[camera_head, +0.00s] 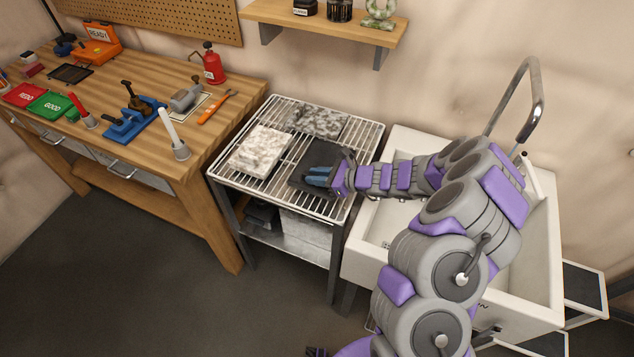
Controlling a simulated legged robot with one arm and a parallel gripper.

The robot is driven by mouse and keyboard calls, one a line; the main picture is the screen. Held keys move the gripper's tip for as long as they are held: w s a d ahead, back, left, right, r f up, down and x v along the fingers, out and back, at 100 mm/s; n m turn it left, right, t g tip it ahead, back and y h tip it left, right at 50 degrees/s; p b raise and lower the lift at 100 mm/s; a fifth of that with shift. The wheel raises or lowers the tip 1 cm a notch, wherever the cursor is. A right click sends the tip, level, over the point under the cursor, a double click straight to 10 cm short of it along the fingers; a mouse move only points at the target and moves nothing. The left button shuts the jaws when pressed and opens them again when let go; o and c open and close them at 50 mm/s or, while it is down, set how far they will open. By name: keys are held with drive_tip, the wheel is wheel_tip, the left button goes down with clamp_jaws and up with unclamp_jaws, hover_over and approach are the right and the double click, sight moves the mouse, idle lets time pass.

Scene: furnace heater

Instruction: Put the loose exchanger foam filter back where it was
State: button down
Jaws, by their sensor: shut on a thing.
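A dark, flat, square foam filter (322,153) lies on or just above the right front part of a white wire rack (235,183). My gripper (312,181) reaches in from the right, over the sink, and is shut on the dark foam filter near its front right part. The fingers hide part of the filter. A pale, speckled slab (262,150) lies on the rack to the left, and a grey, speckled slab (318,121) lies at the back. I cannot tell whether the held filter touches the rack.
A white sink (405,140) with a metal tap (538,95) stands right of the rack, under my arm. A wooden workbench (225,100) with tools is at the left. A lower shelf (300,247) under the rack holds dark and grey things. A wall shelf (330,22) is above.

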wheel_tip(320, 180, down, 3)
drive_tip(key=shift+r+b, duration=0.1)
drive_tip(key=shift+b, duration=0.25)
drive_tip(key=shift+r, duration=0.1)
drive_tip(key=c, duration=1)
unclamp_jaws()
drive_tip(key=p+v, duration=0.2)
drive_tip(key=v, duration=1)
drive_tip(key=shift+d+p, duration=0.15)
drive_tip(key=shift+p, duration=0.25)
